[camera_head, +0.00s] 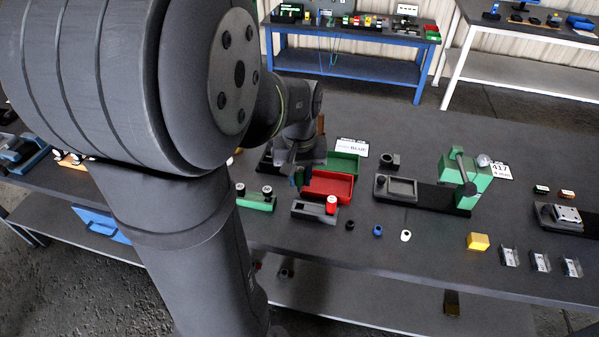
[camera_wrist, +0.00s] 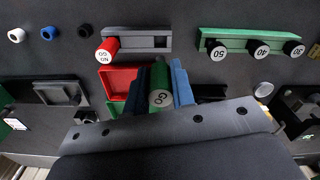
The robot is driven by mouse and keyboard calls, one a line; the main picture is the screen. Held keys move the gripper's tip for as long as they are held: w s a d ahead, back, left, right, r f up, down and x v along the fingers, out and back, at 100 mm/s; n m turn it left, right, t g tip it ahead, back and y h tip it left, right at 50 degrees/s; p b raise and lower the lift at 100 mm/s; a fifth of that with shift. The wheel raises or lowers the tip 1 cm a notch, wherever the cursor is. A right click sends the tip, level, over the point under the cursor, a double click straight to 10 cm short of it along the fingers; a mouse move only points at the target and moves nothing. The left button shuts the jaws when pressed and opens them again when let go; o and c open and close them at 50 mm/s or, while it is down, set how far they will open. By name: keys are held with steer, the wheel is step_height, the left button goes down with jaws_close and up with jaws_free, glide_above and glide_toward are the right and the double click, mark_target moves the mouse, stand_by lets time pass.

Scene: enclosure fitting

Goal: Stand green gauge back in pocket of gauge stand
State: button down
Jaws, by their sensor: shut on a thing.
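My gripper (camera_wrist: 169,76) is shut on the green gauge (camera_wrist: 160,92), a cylinder with "GO" on its white end, held between the blue fingers. In the head view my gripper (camera_head: 299,174) is beside the red bin, and the gauge cannot be made out clearly. The gauge stand (camera_wrist: 140,32) is a dark grey block, apart from the held gauge in the wrist view. The red NO GO gauge (camera_wrist: 108,47) stands at its left end there. An empty square pocket (camera_wrist: 160,42) shows at its right end. The stand (camera_head: 309,211) also shows in the head view, with the red gauge (camera_head: 331,203) at its right end.
A green rack (camera_head: 256,203) with dark knobs stands left of the stand. A red bin (camera_head: 327,186) and a green bin (camera_head: 344,162) lie behind it. Small black, blue (camera_head: 377,230) and white rings lie to its right. A green fixture (camera_head: 466,168) stands farther right.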

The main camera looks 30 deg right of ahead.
mark_target(300, 191)
steer(key=shift+f, duration=2.45)
steer(key=shift+f, duration=1.65)
steer(key=c, duration=1.1)
jaws_free()
steer(key=shift+c, duration=0.2)
steer(key=shift+r, duration=0.1)
step_height(300, 191, up, 17)
steer(key=shift+r, duration=0.1)
